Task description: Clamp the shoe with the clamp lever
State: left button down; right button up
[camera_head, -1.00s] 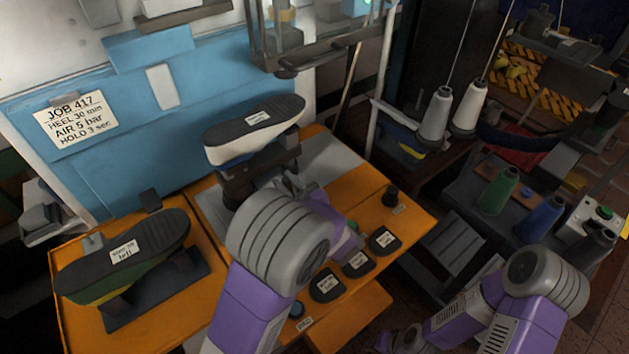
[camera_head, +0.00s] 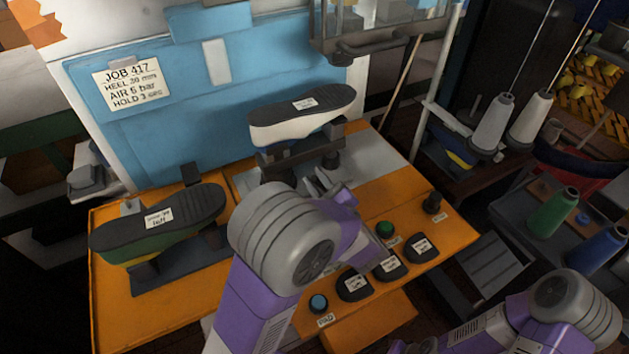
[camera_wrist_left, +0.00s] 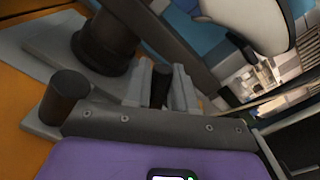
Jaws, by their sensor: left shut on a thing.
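The white shoe with a dark sole (camera_head: 292,128) sits sole up, slightly tilted, on a dark stand (camera_head: 283,160) at the back of the orange bench. Part of its pale side also shows at the top of the left wrist view (camera_wrist_left: 250,22). My left gripper (camera_head: 325,181) is just in front of the stand, below the shoe. In the left wrist view the gripper (camera_wrist_left: 161,88) is shut on a dark upright handle, which looks like the clamp lever (camera_wrist_left: 160,84). My right gripper (camera_head: 408,347) is barely visible at the bottom edge; its fingers are unclear.
A second dark-soled shoe (camera_head: 160,222) with a label lies on a stand at the left. Green (camera_head: 385,229) and blue (camera_head: 318,302) buttons and several labelled black pads are at the bench front. Thread cones (camera_head: 494,122) stand at the right. A blue panel is behind.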

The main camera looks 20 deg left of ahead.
pick_arm(q)
jog(key=shift+f, duration=0.1)
jog(key=c, duration=1.1)
grip_release()
jog(key=shift+o, duration=0.2)
jog(key=p+v, duration=0.1)
jog(key=v, duration=0.6)
jog(key=shift+s+d+p, duration=0.2)
jog(key=shift+s+p, duration=0.05)
jog(key=shift+p, duration=0.1)
